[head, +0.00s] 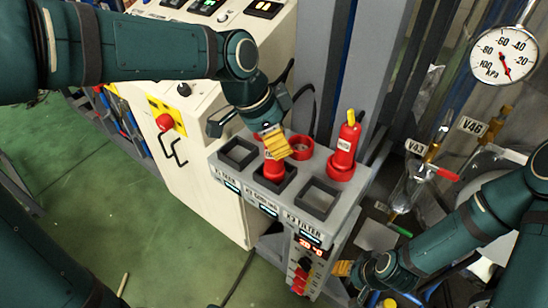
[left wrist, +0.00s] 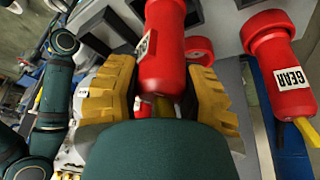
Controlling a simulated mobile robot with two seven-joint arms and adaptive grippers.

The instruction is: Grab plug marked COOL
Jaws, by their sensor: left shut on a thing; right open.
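A red plug (head: 271,168) stands at the middle square socket (head: 285,185) of the grey panel. Its white label is partly covered and I cannot read it fully. My left gripper (head: 275,146) comes from above with its yellow fingers shut on this plug. In the left wrist view the plug (left wrist: 163,55) lies between the two fingers. I cannot tell how deep its lower end sits in the socket. A second red plug (head: 345,147) stands to the right; its label reads GEAR in the left wrist view (left wrist: 282,70). My right gripper (head: 343,268) is open, low beside the panel's front.
An empty red ring (head: 300,147) lies behind the held plug. The left socket (head: 237,153) and right socket (head: 320,199) are empty. A white cabinet with a red button (head: 165,122) stands at left. Glassware, valves and a pressure gauge (head: 504,55) are at right.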

